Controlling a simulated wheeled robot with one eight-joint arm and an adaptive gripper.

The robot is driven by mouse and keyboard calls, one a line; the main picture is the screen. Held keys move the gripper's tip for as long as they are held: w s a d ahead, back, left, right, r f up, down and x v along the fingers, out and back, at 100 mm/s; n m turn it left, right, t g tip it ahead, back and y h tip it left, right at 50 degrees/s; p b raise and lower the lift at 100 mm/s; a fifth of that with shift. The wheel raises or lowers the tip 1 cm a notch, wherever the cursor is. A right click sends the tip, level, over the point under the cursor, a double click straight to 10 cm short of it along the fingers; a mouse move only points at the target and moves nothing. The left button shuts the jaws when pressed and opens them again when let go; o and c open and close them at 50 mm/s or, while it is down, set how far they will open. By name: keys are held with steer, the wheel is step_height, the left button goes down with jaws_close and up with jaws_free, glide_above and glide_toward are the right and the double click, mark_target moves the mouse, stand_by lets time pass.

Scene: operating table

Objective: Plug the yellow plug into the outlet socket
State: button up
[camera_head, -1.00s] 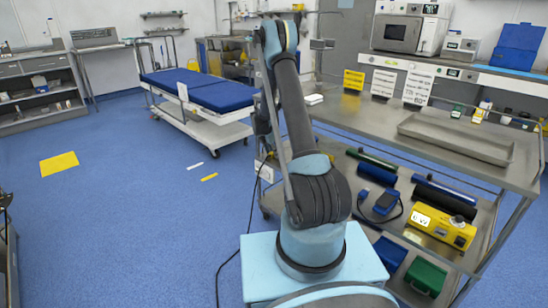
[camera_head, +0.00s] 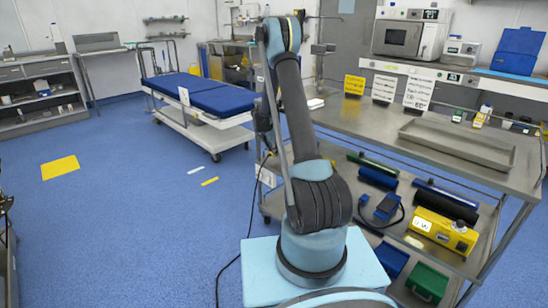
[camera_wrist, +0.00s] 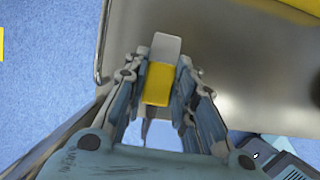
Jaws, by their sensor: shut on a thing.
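In the wrist view my gripper (camera_wrist: 161,72) is shut on the yellow plug (camera_wrist: 158,86), which sits between the two fingers. A light grey block (camera_wrist: 166,47) shows just beyond the plug, in line with it, over the edge of a metal table; I cannot tell whether it is part of the plug or the socket. In the head view my arm hides most of the gripper. A small white plate (camera_head: 267,177) shows at the left end of the metal table; I cannot tell if it is the outlet socket. A black cord (camera_head: 238,257) runs down across the floor near it.
The metal table (camera_head: 360,122) holds a tray (camera_head: 455,148) and several sign cards. A blue bed (camera_head: 205,92) stands behind. The blue floor at left is mostly clear.

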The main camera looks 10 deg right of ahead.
steer(key=s+a, duration=1)
steer(key=a, duration=0.4)
steer(key=shift+s+a, duration=0.2)
steer(key=shift+a, duration=0.2)
steer(key=shift+o, duration=1)
jaws_close()
steer(key=w+a+f, duration=0.2)
steer(key=a+f, duration=0.1)
steer(key=f, duration=1)
steer(key=shift+a, duration=0.2)
steer(key=shift+w+d, duration=0.1)
steer(key=shift+d, duration=0.05)
steer(key=shift+w+d, duration=0.55)
steer(key=shift+d, duration=0.2)
steer(key=shift+w+d, duration=0.5)
steer(key=shift+d, duration=0.25)
steer(key=shift+w+d, duration=0.45)
steer(key=shift+d, duration=0.2)
steer(key=shift+w+d, duration=0.45)
steer(key=shift+d, duration=0.15)
